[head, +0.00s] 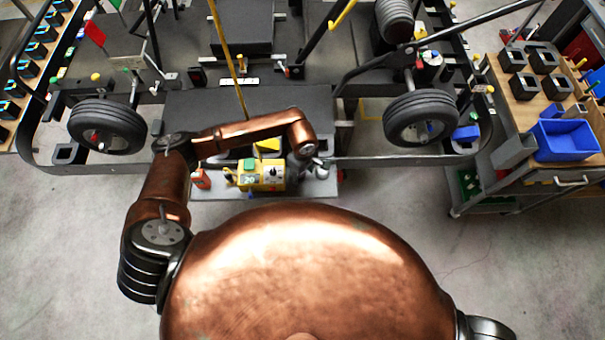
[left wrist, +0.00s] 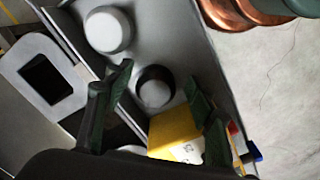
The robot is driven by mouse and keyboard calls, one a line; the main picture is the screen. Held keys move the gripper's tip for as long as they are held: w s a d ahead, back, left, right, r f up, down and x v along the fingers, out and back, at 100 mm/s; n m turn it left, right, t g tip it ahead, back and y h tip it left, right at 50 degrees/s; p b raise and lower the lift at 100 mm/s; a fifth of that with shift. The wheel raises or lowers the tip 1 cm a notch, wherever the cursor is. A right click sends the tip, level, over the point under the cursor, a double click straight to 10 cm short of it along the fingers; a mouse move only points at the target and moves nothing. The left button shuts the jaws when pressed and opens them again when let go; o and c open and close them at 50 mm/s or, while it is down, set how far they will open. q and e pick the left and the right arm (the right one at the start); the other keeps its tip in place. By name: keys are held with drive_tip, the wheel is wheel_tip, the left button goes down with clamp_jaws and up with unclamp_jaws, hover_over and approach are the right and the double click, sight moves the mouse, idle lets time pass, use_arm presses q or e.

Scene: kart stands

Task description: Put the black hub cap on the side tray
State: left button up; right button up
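My left gripper (head: 305,152) points down over the right part of a grey tray-like ledge (head: 322,188) at the kart's near edge. In the left wrist view its two dark green-padded fingers (left wrist: 158,80) are apart. Between and beyond them stands a round piece with a dark side and pale grey top (left wrist: 155,90); it may be the black hub cap, but I cannot be sure. No contact shows. A pale grey round cap (left wrist: 108,30) stands near it on the grey surface (left wrist: 180,40). My right gripper is out of view.
A yellow box (head: 262,175) stands on the ledge left of my gripper; it also shows in the left wrist view (left wrist: 175,130). An orange item (head: 201,178) is farther left. Kart wheels (head: 107,126) flank the ledge. A cart with a blue bin (head: 565,140) is at right.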

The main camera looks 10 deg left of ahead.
sight(303, 177)
use_arm(q)
drive_tip(key=shift+o, duration=0.2)
drive_tip(key=shift+r, duration=0.1)
drive_tip(key=shift+r, duration=0.2)
wheel_tip(303, 177, up, 12)
drive_tip(key=b, duration=0.2)
drive_tip(key=shift+f, duration=0.15)
idle(2.1)
